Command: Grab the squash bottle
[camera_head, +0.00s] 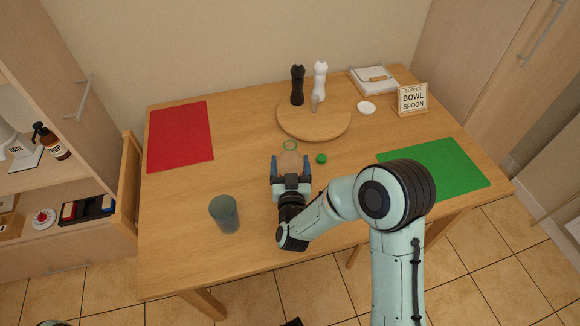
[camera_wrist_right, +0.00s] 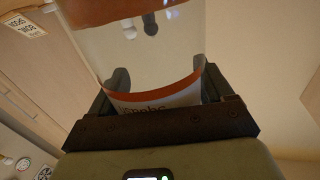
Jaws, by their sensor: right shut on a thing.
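The squash bottle (camera_head: 290,158) is a clear vessel with an orange-edged label, seen from above near the middle of the table. A green ring shows at its top. My right gripper (camera_head: 290,166) is shut around its sides. In the right wrist view the bottle (camera_wrist_right: 150,60) stands between the dark fingers of the right gripper (camera_wrist_right: 160,105), its label partly hidden by them. I cannot tell whether its base touches the table. My left gripper is not in view.
A small green cap (camera_head: 321,158) lies right of the bottle. A grey-green glass (camera_head: 224,213) stands front left. A round wooden board (camera_head: 314,125) behind holds two mills. A red mat (camera_head: 180,137) lies left, a green mat (camera_head: 440,165) right, with a sign (camera_head: 412,99) behind it.

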